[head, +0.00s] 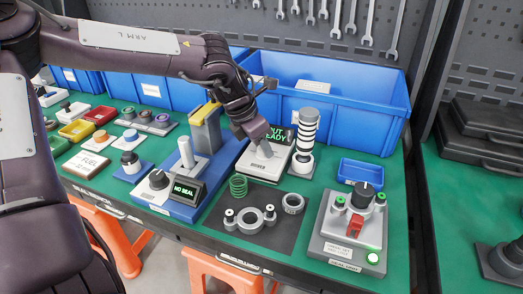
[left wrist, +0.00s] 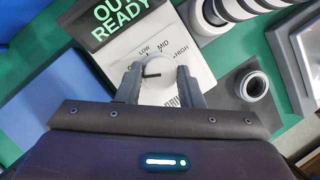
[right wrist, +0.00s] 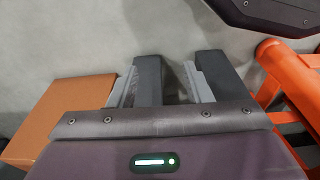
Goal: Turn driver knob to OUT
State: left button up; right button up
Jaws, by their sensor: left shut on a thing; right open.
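The driver knob (left wrist: 158,78) is a pale round dial with a dark pointer mark, on a light panel (left wrist: 138,40) lettered LOW, MID and HIGH. The mark lies roughly sideways; which label it matches is unclear. My left gripper (left wrist: 158,88) is shut on the knob, one finger on each side. The display (left wrist: 118,15) beside it reads OUT READY in green. In the head view my left gripper (head: 262,148) reaches down onto the driver (head: 262,168) and hides the knob. My right gripper (right wrist: 175,80) is open and empty, away from the bench.
A blue fixture (head: 185,205) with a NO SEAL display stands left of the driver. A striped cylinder (head: 307,128) stands close at its right. Blue bins (head: 330,100) line the back. A dark mat (head: 255,235) with rings and a spring lies in front. Orange stools (head: 222,272) stand below.

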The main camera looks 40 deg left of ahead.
pick_arm(q)
jog(key=n+y+b, duration=0.1)
jog(key=n, duration=0.1)
jog(key=shift+d+n, duration=0.1)
jog(key=shift+n, duration=0.2)
jog(key=shift+n+b, duration=0.45)
jog(key=shift+n, duration=0.15)
pick_arm(e)
notch_tip(320, 180, up, 8)
jog(key=w+a, duration=0.1)
jog(key=shift+a+f, duration=0.2)
jog(key=shift+f, duration=0.05)
pick_arm(q)
jog(key=o, duration=1)
jog(key=shift+c, duration=0.2)
jog(key=d+v, duration=0.1)
jog(key=v, duration=0.6)
jog(key=shift+s+a+r+p, duration=0.3)
jog(key=shift+a+r+p, duration=0.05)
jog(key=shift+a+p, duration=0.1)
pick_arm(e)
jog(key=shift+d+f, duration=0.15)
jog(key=shift+f, duration=1.25)
